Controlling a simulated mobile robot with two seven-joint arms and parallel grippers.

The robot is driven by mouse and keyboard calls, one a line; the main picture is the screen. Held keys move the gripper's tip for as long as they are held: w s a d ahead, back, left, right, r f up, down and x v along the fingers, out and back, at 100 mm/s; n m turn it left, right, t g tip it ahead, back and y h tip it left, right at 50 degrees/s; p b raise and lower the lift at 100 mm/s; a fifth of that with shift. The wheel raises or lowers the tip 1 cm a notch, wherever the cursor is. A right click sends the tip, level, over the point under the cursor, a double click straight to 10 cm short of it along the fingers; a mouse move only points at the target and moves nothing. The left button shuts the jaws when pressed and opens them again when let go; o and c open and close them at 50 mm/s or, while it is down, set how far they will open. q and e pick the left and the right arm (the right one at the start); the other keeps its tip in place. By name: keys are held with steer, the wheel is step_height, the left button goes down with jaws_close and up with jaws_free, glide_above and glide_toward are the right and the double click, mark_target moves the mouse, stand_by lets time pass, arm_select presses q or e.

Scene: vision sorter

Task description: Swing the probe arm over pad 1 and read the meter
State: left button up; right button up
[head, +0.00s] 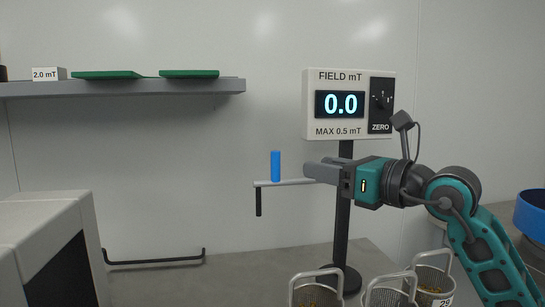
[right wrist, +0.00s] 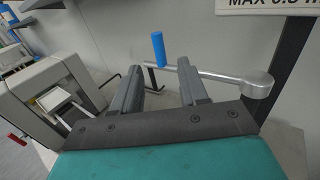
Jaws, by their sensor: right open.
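The probe arm (head: 294,182) is a thin silver bar reaching left from the meter's black post, with an upright blue handle (head: 275,166) and a dark probe hanging from its left end. The field meter (head: 311,104) reads 0.0 and is marked MAX 0.5 mT. My right gripper (head: 311,172) is open and empty, pointing left toward the handle, a short way from it. In the right wrist view the handle (right wrist: 158,48) stands beyond and between the open fingertips (right wrist: 160,70). I cannot identify pad 1. My left gripper is not in view.
Wire baskets (head: 316,275) stand at the bottom, one tagged 29. A pale machine (head: 45,225) fills the lower left. A shelf (head: 160,88) holds two green slabs and a 2.0 mT block (head: 48,74). A blue bowl (head: 531,213) is at right.

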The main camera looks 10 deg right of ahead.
mark_target(279, 159)
steer(key=x, duration=1.2)
steer(key=shift+s+a+r, duration=0.1)
steer(key=shift+a, duration=0.05)
jaws_close()
